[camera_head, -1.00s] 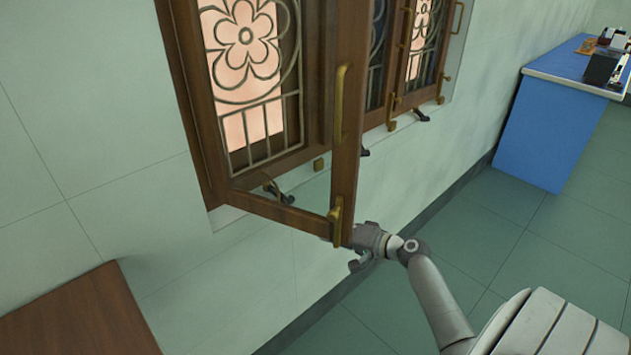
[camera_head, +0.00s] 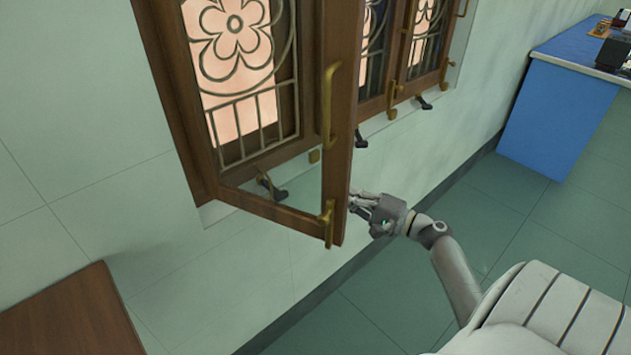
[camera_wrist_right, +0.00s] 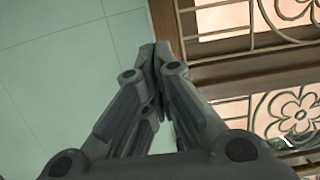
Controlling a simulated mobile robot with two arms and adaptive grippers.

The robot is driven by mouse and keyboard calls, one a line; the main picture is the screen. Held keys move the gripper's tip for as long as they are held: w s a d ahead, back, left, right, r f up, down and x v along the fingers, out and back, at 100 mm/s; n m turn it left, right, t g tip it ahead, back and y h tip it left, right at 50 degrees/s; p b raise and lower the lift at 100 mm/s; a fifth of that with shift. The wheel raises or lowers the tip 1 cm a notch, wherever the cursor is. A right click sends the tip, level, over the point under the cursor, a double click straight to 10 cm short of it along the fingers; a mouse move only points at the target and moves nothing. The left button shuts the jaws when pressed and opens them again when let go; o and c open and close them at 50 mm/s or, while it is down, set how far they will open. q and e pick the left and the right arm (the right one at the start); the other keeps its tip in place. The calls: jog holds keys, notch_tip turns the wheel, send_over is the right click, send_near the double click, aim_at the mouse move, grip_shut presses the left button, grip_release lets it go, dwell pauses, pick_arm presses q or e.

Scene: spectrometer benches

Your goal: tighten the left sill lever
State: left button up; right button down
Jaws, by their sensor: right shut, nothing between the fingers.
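The left sill lever (camera_head: 272,188) is a small dark lever with a brassy stem on the sill below the left window. It shows behind the bottom of the open wooden casement sash (camera_head: 338,180). My right gripper (camera_head: 356,205) is at the right of that sash's lower corner, its fingertips partly hidden by the sash edge. It is apart from the lever. In the right wrist view my right gripper (camera_wrist_right: 154,52) is shut and empty, its tips before the wall and the window's wooden frame (camera_wrist_right: 230,68). My left gripper is not in view.
The open sash, with a brass handle (camera_head: 329,105) and a brass latch (camera_head: 327,222), stands out into the room. Two more dark levers (camera_head: 361,139) (camera_head: 424,102) sit along the sill. A wooden tabletop (camera_head: 70,318) is at lower left, a blue bench (camera_head: 560,115) at upper right.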

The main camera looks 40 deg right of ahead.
jog(key=w+a+p, duration=0.3)
jog(key=w+a, duration=0.4)
jog(key=w, duration=0.2)
jog(key=shift+p, duration=0.35)
jog(key=shift+s+a, duration=0.1)
jog(key=shift+s+a+b, duration=0.3)
jog(key=shift+s+a, duration=0.05)
jog(key=shift+a, duration=0.3)
